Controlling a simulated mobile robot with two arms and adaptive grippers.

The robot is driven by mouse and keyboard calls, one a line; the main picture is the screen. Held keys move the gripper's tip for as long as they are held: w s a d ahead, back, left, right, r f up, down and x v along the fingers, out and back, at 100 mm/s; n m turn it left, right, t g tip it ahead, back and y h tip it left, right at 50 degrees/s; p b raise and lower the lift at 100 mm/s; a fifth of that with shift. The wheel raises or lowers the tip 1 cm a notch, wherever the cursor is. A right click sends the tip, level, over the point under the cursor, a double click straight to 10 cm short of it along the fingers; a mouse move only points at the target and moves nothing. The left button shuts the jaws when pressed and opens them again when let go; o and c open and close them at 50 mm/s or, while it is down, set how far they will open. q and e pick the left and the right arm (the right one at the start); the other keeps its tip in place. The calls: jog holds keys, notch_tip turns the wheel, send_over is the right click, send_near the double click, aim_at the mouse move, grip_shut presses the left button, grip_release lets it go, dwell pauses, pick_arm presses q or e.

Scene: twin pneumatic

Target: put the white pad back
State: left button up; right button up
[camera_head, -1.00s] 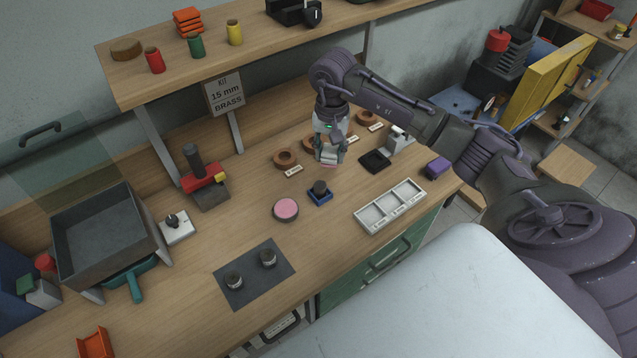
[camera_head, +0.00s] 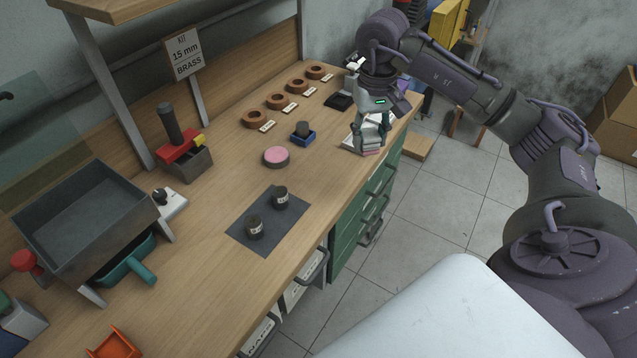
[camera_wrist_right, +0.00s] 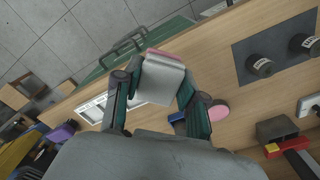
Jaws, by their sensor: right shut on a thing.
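My right gripper (camera_head: 372,138) is shut on a pale grey-white block with a pink edge, taken to be the white pad (camera_head: 370,151). It holds the pad above the right front part of the bench. In the right wrist view the pad (camera_wrist_right: 162,82) sits between the two fingers of the gripper (camera_wrist_right: 160,92), its pink edge at the top. A white tray with compartments (camera_head: 349,144) is partly hidden behind the gripper; it also shows in the wrist view (camera_wrist_right: 92,114). Several brown rings (camera_head: 277,102) with labels stand in a row at the back. My left gripper is out of view.
A pink round pad (camera_head: 276,155), a blue holder with a dark knob (camera_head: 303,138) and a black square (camera_head: 340,101) lie on the bench. A dark mat (camera_head: 244,236) bears two dark cylinders. A red-topped stamp (camera_head: 181,146) and grey bin (camera_head: 85,215) stand left.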

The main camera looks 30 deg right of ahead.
jog(key=w+a+f+p, duration=0.1)
jog(key=w+a+f, duration=0.1)
jog(key=w+a, duration=0.1)
jog(key=p, duration=0.2)
send_over(317, 180)
jog(key=f, duration=0.4)
jog(key=shift+s+d, duration=0.1)
jog(key=shift+d, duration=0.1)
jog(key=shift+a+f, duration=0.15)
jog(key=shift+a, duration=0.05)
notch_tip(317, 180, down, 4)
jog(key=shift+r+p, duration=0.1)
jog(key=shift+p, duration=0.4)
jog(key=shift+f+b, duration=0.35)
jog(key=shift+f, duration=0.05)
jog(key=o, duration=1)
jog(key=shift+r, duration=0.1)
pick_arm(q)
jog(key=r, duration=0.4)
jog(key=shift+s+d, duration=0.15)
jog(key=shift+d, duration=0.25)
